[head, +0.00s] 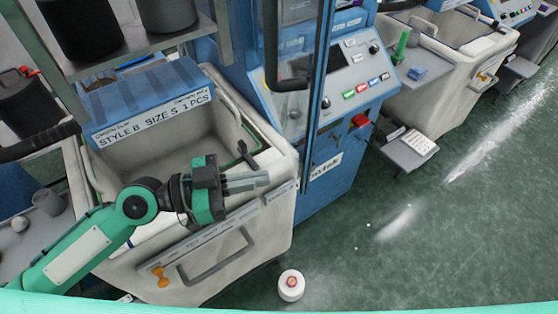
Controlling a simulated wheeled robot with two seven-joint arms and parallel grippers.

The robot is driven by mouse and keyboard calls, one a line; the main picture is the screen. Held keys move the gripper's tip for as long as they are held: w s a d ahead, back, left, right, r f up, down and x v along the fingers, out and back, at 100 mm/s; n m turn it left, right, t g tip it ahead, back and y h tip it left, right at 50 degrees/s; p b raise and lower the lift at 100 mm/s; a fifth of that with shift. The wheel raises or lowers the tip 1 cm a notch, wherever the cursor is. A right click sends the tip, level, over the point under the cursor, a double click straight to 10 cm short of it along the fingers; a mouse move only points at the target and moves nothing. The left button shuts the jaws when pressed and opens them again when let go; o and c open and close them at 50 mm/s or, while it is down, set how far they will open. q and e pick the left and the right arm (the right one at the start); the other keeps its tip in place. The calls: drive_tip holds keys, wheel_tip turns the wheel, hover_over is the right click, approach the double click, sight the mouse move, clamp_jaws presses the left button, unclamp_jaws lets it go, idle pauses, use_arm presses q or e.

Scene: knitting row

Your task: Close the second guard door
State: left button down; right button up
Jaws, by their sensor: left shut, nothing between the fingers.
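A guard door (320,70) with a thin dark blue frame and a clear pane stands at the top centre, seen nearly edge-on, in front of the blue machine. It appears to stand out from the machine, though how far it is open is hard to tell. A long black handle (271,45) is on it. My left gripper (262,181) is shut and empty, over the front rim of a cream bin, below and to the left of the handle and apart from it. My right gripper is not in view.
The cream bin (225,250) with a blue "STYLE B" label (150,112) stands below my left arm. A control panel (350,75) is right of the door. A white yarn cone (291,285) is on the floor. The green floor at right is mostly clear.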

sight(297, 172)
use_arm(q)
drive_tip(key=x, duration=0.1)
drive_tip(key=p+x, duration=0.2)
drive_tip(key=shift+d+r, duration=0.2)
drive_tip(key=shift+r, duration=0.05)
drive_tip(key=shift+w+d+f+p, duration=0.1)
drive_tip(key=shift+d+p, duration=0.1)
drive_tip(key=shift+d, duration=0.1)
drive_tip(key=shift+w+d+f+p, duration=0.1)
drive_tip(key=shift+d+f+p, duration=0.1)
drive_tip(key=shift+d, duration=0.1)
